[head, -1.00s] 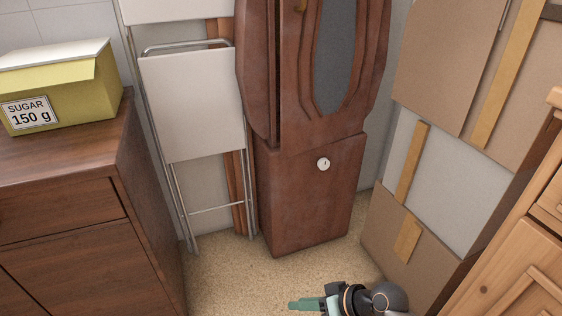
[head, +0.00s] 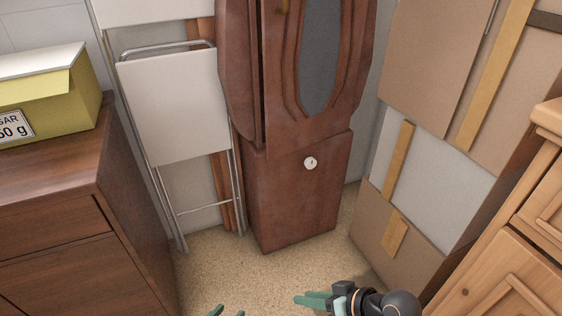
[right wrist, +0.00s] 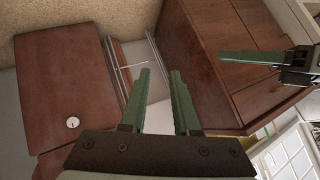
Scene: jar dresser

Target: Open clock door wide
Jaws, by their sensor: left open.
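The tall reddish-brown wooden clock (head: 297,200) stands against the back wall in the head view. Its upper door (head: 345,100) has a long grey glass pane (head: 320,60); a dark vertical gap shows along the left side. I cannot tell whether the door is ajar, and its top is out of frame. A round white knob (head: 310,163) is on the lower panel, also visible in the right wrist view (right wrist: 73,122). My right gripper (head: 298,299) is open and empty, low in front of the clock and apart from it. My left gripper (head: 226,312) is open at the bottom edge.
A folded white chair (head: 175,105) leans left of the clock. A dark dresser (head: 60,220) bearing a yellow sugar box (head: 50,105) stands at left. Cardboard panels (head: 400,235) and a light wooden cabinet (head: 510,270) are at right. Beige floor (head: 240,270) before the clock is clear.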

